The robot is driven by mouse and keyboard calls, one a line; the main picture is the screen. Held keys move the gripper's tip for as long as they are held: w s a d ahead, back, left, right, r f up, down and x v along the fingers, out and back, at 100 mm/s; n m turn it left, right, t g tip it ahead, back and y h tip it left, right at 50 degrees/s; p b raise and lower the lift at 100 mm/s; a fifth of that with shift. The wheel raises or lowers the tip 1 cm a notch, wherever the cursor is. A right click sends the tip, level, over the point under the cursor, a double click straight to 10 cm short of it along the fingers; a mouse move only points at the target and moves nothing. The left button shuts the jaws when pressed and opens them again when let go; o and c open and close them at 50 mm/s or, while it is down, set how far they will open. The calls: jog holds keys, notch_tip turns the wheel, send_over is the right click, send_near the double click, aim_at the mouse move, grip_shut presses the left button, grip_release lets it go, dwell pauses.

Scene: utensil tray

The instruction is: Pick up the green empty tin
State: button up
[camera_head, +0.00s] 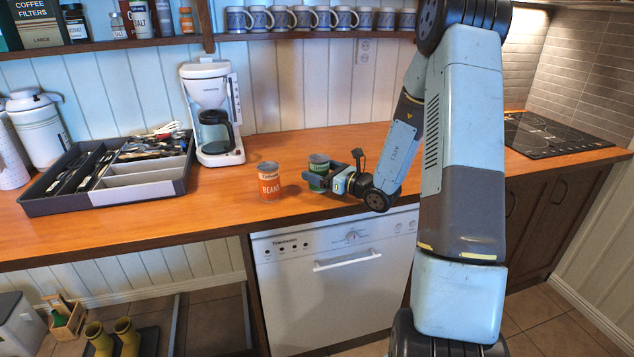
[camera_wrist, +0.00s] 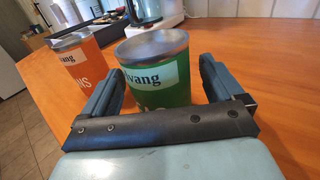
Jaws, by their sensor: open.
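The green tin (camera_head: 319,172) stands upright on the wooden counter, right of the orange beans tin. In the wrist view the green tin (camera_wrist: 155,70) has its top towards me, and its inside is mostly not visible. My gripper (camera_head: 312,180) is low over the counter at the green tin. In the wrist view my gripper (camera_wrist: 158,82) is open, with one finger on each side of the green tin's near part. Small gaps seem to show between fingers and tin. The orange tin (camera_head: 269,181) also shows in the wrist view (camera_wrist: 85,65), just outside the left finger.
A dark utensil tray (camera_head: 120,200) lies on the counter at the left. A white coffee maker (camera_head: 212,100) stands behind the tins. A black cooktop (camera_head: 548,135) is at the right.

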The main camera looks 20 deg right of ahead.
jog(key=shift+w+a, duration=0.15)
jog(key=shift+w, duration=0.05)
jog(key=c, duration=1)
jog(key=shift+c, duration=0.2)
